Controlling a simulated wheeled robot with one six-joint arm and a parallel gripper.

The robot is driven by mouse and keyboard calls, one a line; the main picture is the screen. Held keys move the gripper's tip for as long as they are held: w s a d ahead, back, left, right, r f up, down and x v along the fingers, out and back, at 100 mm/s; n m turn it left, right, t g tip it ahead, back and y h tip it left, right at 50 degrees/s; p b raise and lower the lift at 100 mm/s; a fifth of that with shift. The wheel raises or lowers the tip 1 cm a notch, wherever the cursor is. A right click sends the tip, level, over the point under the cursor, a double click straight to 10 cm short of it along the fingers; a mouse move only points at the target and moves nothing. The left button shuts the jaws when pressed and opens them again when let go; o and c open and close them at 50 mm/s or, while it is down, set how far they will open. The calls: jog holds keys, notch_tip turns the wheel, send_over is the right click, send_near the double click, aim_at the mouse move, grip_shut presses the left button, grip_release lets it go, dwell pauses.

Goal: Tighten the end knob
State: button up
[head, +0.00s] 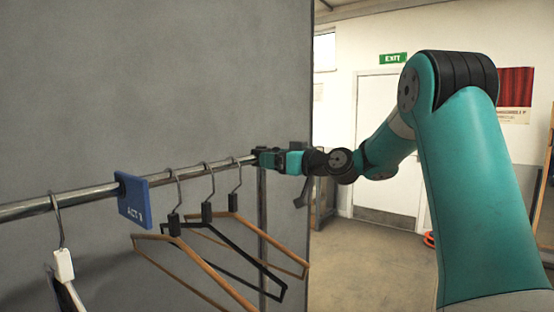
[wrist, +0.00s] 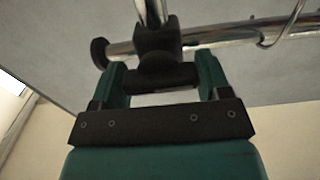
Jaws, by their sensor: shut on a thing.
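My gripper (wrist: 162,78) is at the end of the chrome rail. Its two teal fingers are shut on a wide black part, which I take as the end knob (wrist: 160,76), one finger on each side. This knob sits against the black fitting (wrist: 157,42) where the rail (wrist: 205,37) meets a chrome post (wrist: 152,10). A round black cap (wrist: 100,53) shows at the rail's end, left of the fingers. In the head view my gripper (head: 270,158) covers most of the fitting. The knob's turn cannot be read.
Several hangers hang on the rail, with wooden (head: 190,247) and black (head: 245,254) ones near my gripper. A blue ACT 1 tag (head: 133,199) is further left. A grey panel (head: 150,80) stands behind. Open floor (head: 365,262) lies to the right, before a white door (head: 386,145).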

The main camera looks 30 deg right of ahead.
jog(key=shift+m, duration=0.4)
jog(key=m+b, duration=0.1)
jog(key=m, duration=0.2)
jog(key=shift+m, duration=0.3)
jog(key=m, duration=0.4)
jog(key=shift+d+m, duration=0.1)
jog(key=shift+m, duration=0.2)
jog(key=m+p, duration=0.2)
jog(key=m, duration=0.3)
jog(key=shift+d+f+m+p, duration=0.1)
jog(key=shift+m+p, duration=0.85)
jog(key=shift+m, duration=1.05)
jog(key=o, duration=0.9)
jog(key=shift+o, duration=0.2)
jog(key=shift+f, duration=0.1)
